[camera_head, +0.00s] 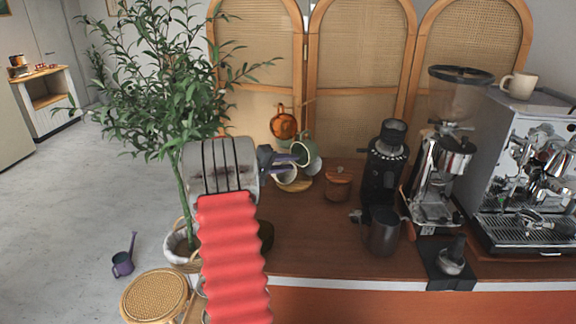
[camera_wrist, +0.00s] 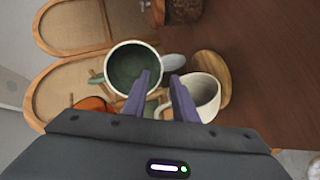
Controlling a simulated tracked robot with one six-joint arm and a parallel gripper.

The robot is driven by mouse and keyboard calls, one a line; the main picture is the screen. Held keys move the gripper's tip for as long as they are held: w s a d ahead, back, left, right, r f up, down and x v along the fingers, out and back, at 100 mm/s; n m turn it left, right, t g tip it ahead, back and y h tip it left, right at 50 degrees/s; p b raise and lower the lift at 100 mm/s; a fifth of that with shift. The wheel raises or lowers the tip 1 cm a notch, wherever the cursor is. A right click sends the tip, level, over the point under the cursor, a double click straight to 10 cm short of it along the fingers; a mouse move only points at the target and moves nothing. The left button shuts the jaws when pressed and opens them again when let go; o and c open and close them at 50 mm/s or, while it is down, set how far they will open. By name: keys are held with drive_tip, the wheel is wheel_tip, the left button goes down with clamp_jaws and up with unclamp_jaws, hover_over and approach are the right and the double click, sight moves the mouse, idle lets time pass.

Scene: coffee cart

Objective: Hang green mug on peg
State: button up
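The green mug (camera_head: 314,163) is at the wooden mug stand behind the counter's left part, partly hidden by a pale ring-shaped handle and my fingers. The left finger overlaps the mug's lower-right rim; contact cannot be told. The peg is not clearly visible. The stand's round wooden base (camera_wrist: 223,72) shows on the right.
An orange mug (camera_head: 283,124) hangs above, and a white mug (camera_wrist: 201,90) is close below the fingers. A wooden jar (camera_head: 338,184), black grinder (camera_head: 383,165) and espresso machine (camera_head: 525,170) stand to the right. A plant (camera_head: 180,85) is at the left.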

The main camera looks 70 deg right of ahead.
drive_tip(key=v, duration=1.3)
drive_tip(key=shift+w+a, duration=0.25)
drive_tip(key=shift+a, duration=0.1)
drive_tip(key=shift+r, duration=0.15)
